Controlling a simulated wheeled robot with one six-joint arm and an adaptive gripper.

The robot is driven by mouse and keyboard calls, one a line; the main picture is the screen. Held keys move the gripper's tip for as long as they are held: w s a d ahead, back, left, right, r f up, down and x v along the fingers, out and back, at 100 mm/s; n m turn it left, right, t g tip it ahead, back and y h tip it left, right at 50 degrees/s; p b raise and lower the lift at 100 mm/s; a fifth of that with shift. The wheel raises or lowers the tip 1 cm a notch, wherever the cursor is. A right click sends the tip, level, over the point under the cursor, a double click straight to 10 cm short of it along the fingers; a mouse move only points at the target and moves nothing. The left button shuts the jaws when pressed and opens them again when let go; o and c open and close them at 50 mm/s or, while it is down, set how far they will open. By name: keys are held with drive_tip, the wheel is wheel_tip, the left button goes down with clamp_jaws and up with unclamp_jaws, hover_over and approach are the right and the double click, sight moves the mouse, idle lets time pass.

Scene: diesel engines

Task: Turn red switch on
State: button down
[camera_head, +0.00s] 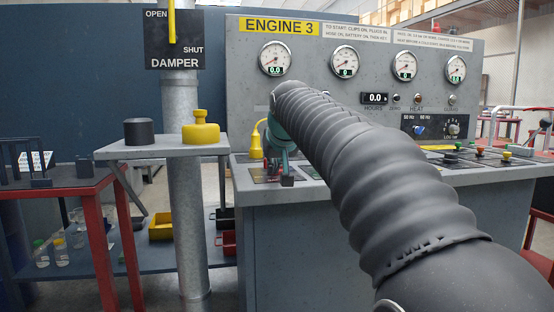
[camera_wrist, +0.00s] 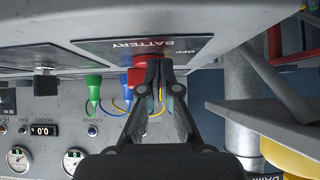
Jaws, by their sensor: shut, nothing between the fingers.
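The red switch (camera_wrist: 140,76) shows in the wrist view beside the panel lettered BATTERY and OFF (camera_wrist: 165,46). My gripper (camera_wrist: 158,62) is shut and empty, its fingertips right at the red switch and overlapping part of it; I cannot tell whether they touch. In the head view my gripper (camera_head: 284,176) points down at the left end of the console top, and my arm hides much of that area. The switch is not clearly visible there.
Green (camera_wrist: 93,88) and blue (camera_wrist: 125,60) connectors with wires stand near the switch. A yellow plug (camera_head: 256,140) stands at the console's left edge. The gauge panel (camera_head: 310,85) rises behind. A side shelf (camera_head: 165,150) holds a yellow weight-like piece (camera_head: 201,130).

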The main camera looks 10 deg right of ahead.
drive_tip(key=shift+w+r, duration=0.1)
drive_tip(key=shift+w, duration=1.35)
